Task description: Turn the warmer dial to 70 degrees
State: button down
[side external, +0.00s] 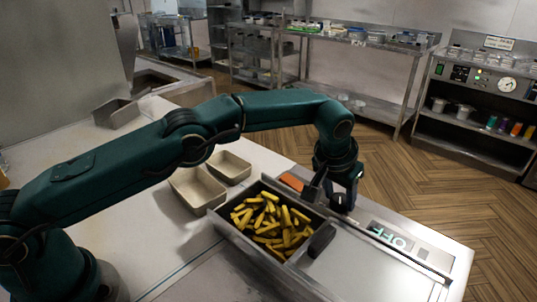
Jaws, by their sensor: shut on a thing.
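The warmer dial (338,203) is a small dark knob on the steel counter panel, right of the fries. My gripper (344,197) points down over it, with its fingers shut around the dial. The fingers partly cover the knob, and its pointer angle cannot be read. A display (391,238) on the panel to the right of the dial shows letters that look like "OFF".
A dark pan of fries (268,222) with a black handle (321,240) stands close left of my gripper. An orange item (292,182) lies behind it. Two beige trays (198,190) sit further left. The steel surface (365,275) in front is clear.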

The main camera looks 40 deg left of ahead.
jog(key=shift+c, duration=1.6)
grip_release()
jog(key=shift+v, duration=2.55)
